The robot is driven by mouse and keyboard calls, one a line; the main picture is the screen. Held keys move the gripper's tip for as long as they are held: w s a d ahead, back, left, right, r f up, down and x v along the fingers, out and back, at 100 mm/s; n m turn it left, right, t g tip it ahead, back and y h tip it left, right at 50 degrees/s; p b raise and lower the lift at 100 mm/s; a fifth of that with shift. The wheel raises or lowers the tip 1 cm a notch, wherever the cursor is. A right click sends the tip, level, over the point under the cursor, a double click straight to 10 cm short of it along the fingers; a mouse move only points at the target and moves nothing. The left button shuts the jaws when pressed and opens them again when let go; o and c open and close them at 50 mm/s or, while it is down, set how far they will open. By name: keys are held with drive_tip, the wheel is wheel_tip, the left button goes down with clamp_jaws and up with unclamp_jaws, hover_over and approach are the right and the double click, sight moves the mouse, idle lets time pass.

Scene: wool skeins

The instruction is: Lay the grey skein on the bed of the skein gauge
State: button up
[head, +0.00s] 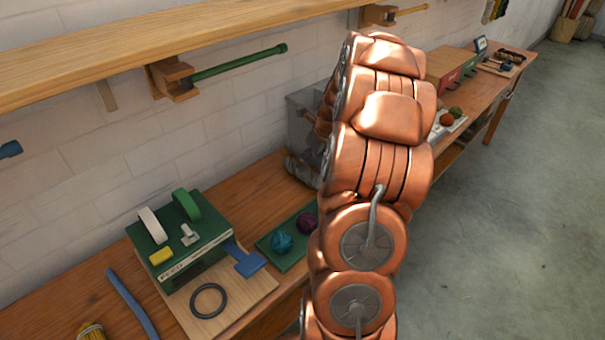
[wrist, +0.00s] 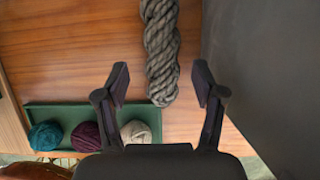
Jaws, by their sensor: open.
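The grey skein (wrist: 162,45) is a thick twisted rope of wool. In the wrist view it lies on the wooden bench at the top middle, and its upper end runs out of the picture. My gripper (wrist: 162,82) is open, with one finger on each side of the skein's lower part and a gap on both sides. It holds nothing. I cannot tell for certain which fixture is the skein gauge.
A green tray (wrist: 60,112) holds teal, purple and beige balls beside the skein. A dark panel (wrist: 265,70) stands close on the right. A green box device (head: 195,245) with a blue tab and a dark ring (head: 208,316) stand left. A shelf (head: 190,45) hangs above.

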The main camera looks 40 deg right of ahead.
sight(306, 169)
drive_tip(key=shift+p+x, duration=0.85)
drive_tip(key=shift+x, duration=2)
drive_tip(key=shift+w+d+r, duration=0.1)
drive_tip(key=shift+w+d, duration=0.05)
drive_tip(key=shift+w, duration=0.05)
drive_tip(key=c, duration=1)
drive_tip(key=shift+r, duration=0.1)
